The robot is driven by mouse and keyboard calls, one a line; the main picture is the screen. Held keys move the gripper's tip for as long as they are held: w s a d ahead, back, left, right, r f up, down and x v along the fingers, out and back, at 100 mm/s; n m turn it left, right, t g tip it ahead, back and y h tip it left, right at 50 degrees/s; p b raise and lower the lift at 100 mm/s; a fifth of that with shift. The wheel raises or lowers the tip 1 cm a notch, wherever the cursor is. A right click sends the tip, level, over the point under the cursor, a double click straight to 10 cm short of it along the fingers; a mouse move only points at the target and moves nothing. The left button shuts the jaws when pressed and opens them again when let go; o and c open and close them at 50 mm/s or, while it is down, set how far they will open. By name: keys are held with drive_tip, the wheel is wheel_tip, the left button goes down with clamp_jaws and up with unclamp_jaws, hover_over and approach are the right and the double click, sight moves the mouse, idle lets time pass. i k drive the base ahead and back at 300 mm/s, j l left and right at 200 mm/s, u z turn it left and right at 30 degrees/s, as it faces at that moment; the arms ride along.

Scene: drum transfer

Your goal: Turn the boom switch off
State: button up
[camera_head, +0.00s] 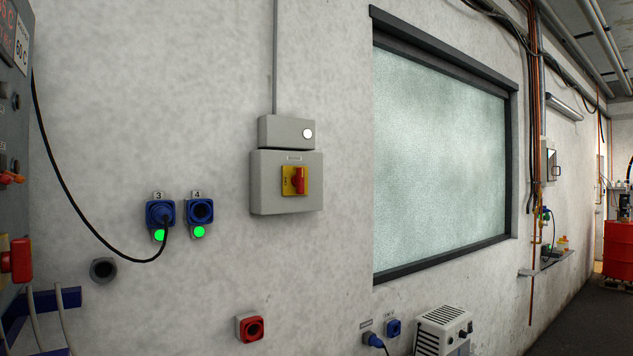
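A grey switch box (267,193) is fixed to the white wall, left of the window. On its front is a red rotary handle (298,181) on a yellow plate (288,181). The handle looks roughly upright. The small label above it is too small to read, so I cannot tell whether this is the boom switch. A smaller grey box (283,132) with a lit white round lamp (307,133) sits just above. My gripper is not in view.
Blue sockets (200,211) with green lights are on the wall at left; a black cable (70,196) is plugged into one. A red socket (250,328) and a white heater (444,330) are low down. Dark floor (575,320) shows at right, with a red drum (617,250) beyond.

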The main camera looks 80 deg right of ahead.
sight(298, 179)
drive_tip(key=z, duration=2)
